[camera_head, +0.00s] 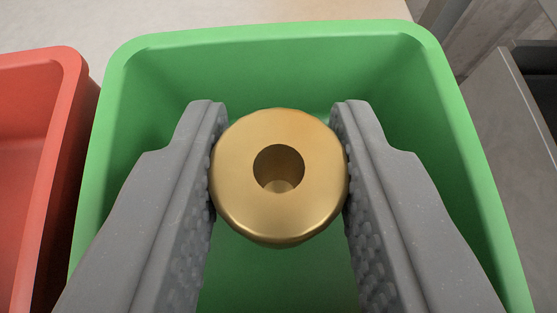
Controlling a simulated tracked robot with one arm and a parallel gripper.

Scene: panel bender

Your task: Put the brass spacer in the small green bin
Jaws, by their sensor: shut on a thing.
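The brass spacer (235,185) is a round, gold-coloured piece with a hole through its middle. My gripper (279,165) is shut on it, with one grey, textured finger touching each side. The small green bin (280,38) fills most of the view behind and below the spacer. The spacer and fingertips appear over the bin's opening, inside the outline of its rim. The spacer hides part of the bin's inside. I cannot tell how high the spacer is above the bin floor.
A red bin (62,130) stands close beside the green bin on the left. A dark grey structure (505,120) is close on the right. A pale surface (180,14) shows behind the bins.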

